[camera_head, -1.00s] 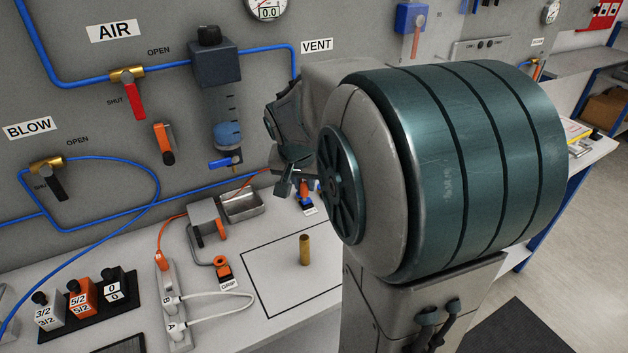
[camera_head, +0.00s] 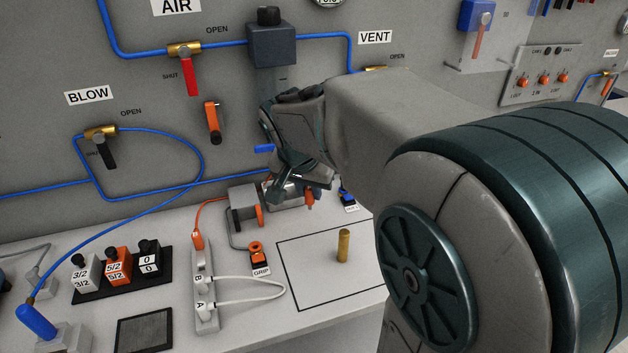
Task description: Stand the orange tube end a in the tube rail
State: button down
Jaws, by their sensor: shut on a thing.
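My gripper (camera_head: 300,186) is in front of the wall board, above the back of the bench, partly turned away and shadowed by its own wrist. It is shut on a small orange piece (camera_head: 309,199), which looks like the orange tube end and points downward below the jaws. The exact grip is too small to make out. An orange tube (camera_head: 208,206) rises from the orange plug (camera_head: 197,239) on the white strip (camera_head: 206,313) marked A and B, toward a grey box (camera_head: 243,206). I cannot clearly make out which fixture is the tube rail.
A brass cylinder (camera_head: 343,246) stands upright inside a black outlined square on the bench. A metal tray (camera_head: 284,201) lies behind the gripper. My arm hides the right side.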

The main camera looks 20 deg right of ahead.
jog(key=s+a+f+b, duration=0.2)
jog(key=a+b, duration=0.5)
jog(key=a, duration=1.7)
dwell(0.5)
jog(key=shift+s+f, duration=0.1)
jog(key=shift+f+b, duration=2.1)
jog(key=shift+f, duration=0.15)
jog(key=shift+d+f+b, duration=0.1)
jog(key=shift+f+b, duration=0.1)
jog(key=shift+b, duration=0.25)
jog(key=shift+f+b, duration=0.3)
jog(key=shift+f+b, duration=0.6)
jog(key=shift+b, duration=0.05)
dwell(0.8)
